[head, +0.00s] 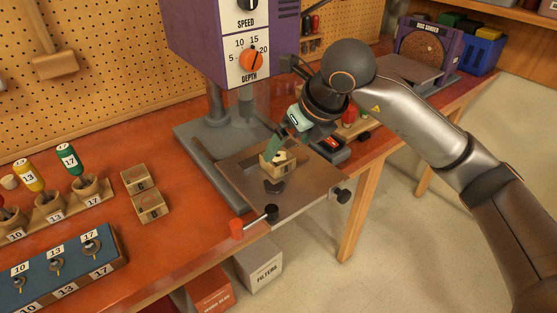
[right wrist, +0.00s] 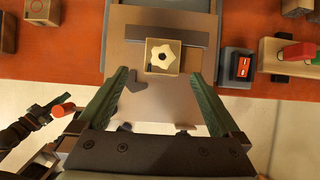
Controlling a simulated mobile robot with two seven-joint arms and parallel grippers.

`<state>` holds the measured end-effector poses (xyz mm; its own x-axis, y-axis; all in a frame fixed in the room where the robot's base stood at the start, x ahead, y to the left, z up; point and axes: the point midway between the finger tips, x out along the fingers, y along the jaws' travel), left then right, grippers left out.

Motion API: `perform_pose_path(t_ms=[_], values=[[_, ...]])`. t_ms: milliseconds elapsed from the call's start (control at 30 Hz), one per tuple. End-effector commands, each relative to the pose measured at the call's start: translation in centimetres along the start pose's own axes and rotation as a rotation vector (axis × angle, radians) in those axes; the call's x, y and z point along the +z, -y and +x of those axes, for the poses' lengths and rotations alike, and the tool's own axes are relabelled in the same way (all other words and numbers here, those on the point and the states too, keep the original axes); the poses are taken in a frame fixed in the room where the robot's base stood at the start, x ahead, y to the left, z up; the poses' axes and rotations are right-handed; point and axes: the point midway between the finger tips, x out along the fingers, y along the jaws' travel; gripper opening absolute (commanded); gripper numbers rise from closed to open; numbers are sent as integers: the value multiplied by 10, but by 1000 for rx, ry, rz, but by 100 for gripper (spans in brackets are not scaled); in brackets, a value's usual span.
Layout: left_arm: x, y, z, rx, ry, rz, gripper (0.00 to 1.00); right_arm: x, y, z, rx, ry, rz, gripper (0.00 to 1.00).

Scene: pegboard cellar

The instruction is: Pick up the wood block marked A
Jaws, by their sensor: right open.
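A wood block (head: 273,165) stands on the grey machine table (head: 310,187) under the purple drill press; a small label shows on its front, too small to read. In the right wrist view the block (right wrist: 162,67) has a pale star-shaped piece with a dark hole on top. My right gripper (head: 283,146) is open above and close to this block; in its wrist view the green fingers (right wrist: 162,84) are spread wide, with the block between and beyond their tips. Two more wood blocks (head: 135,179) (head: 150,206) lie on the orange bench, their marks unreadable. My left gripper seems partly visible (right wrist: 45,106).
The drill press (head: 215,45) rises behind the block. A red-knobbed handle (head: 237,228) and a black knob (head: 343,196) stick out from the machine table. A bottle rack (head: 55,215) and switch panel (head: 60,268) fill the left.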

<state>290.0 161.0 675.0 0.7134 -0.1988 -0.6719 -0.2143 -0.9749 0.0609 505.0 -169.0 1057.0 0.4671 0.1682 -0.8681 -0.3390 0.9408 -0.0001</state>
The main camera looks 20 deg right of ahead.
Motion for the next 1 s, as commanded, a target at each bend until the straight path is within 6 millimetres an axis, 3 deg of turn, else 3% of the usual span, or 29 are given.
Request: perform_pose_path(t_ms=[233,500,800,1000], values=[[2,3,-2,-6,7,0,0,2,1,20,1,-2,0,100],[-1,5,-6,-12,-1,-1,0,7,3,58,2,-2,-1,100],[0,6,-5,-13,-1,-1,0,7,3,63,1,2,-2,100],[0,5,-5,-13,2,-1,0,7,3,62,1,2,-2,78]])
